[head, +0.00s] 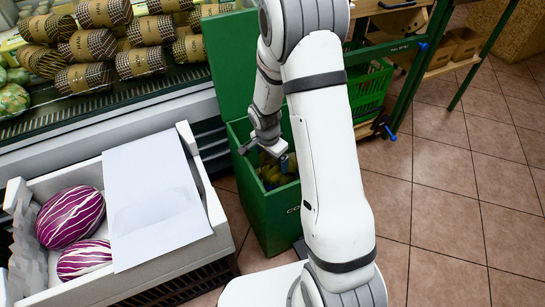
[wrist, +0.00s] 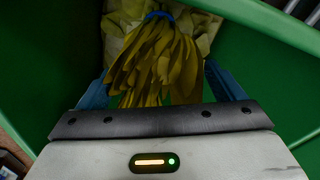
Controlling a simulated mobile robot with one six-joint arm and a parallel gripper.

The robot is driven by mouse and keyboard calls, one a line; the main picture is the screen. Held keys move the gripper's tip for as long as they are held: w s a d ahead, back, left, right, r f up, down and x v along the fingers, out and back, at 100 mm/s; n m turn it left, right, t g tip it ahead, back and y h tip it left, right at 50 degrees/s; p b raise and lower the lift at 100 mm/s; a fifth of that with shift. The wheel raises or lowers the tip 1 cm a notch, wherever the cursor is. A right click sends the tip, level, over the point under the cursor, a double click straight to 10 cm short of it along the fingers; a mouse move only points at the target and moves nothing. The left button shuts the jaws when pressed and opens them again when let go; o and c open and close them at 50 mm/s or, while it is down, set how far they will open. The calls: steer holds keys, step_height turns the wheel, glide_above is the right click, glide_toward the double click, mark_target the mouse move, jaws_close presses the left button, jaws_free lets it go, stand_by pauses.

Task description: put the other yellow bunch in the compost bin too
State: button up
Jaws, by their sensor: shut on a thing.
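The compost bin (head: 272,215) is a green box with its lid (head: 233,62) standing open at the back. My gripper (head: 281,161) reaches down into its mouth, partly hidden by my arm. In the wrist view my gripper (wrist: 160,82) has its blue fingers on both sides of a yellow bunch (wrist: 158,55) with a blue band at its top, and is shut on it. Green bin walls (wrist: 262,75) surround it. A pale yellow crumpled thing (wrist: 200,25) lies beyond the bunch; I cannot tell what it is. In the head view, yellow (head: 270,174) shows inside the bin.
A pale crate (head: 122,284) with purple-striped heads (head: 70,217) and a white sheet (head: 152,195) stands left of the bin. A produce shelf (head: 100,112) runs behind. A green crate (head: 371,88) and rack stand behind right. The tiled floor at right is clear.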

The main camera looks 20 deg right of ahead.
steer(key=shift+f, duration=0.1)
steer(key=o, duration=1.3)
steer(key=shift+o, duration=0.2)
steer(key=shift+s+a+r+p, duration=0.15)
steer(key=shift+r+p, duration=0.25)
steer(key=shift+r, duration=0.9)
steer(key=shift+a+r+p, duration=0.1)
steer(key=shift+r+p, duration=0.3)
steer(key=shift+r, duration=0.85)
steer(key=shift+s+a+r+p, duration=0.15)
steer(key=shift+r+p, duration=0.25)
steer(key=shift+r, duration=0.9)
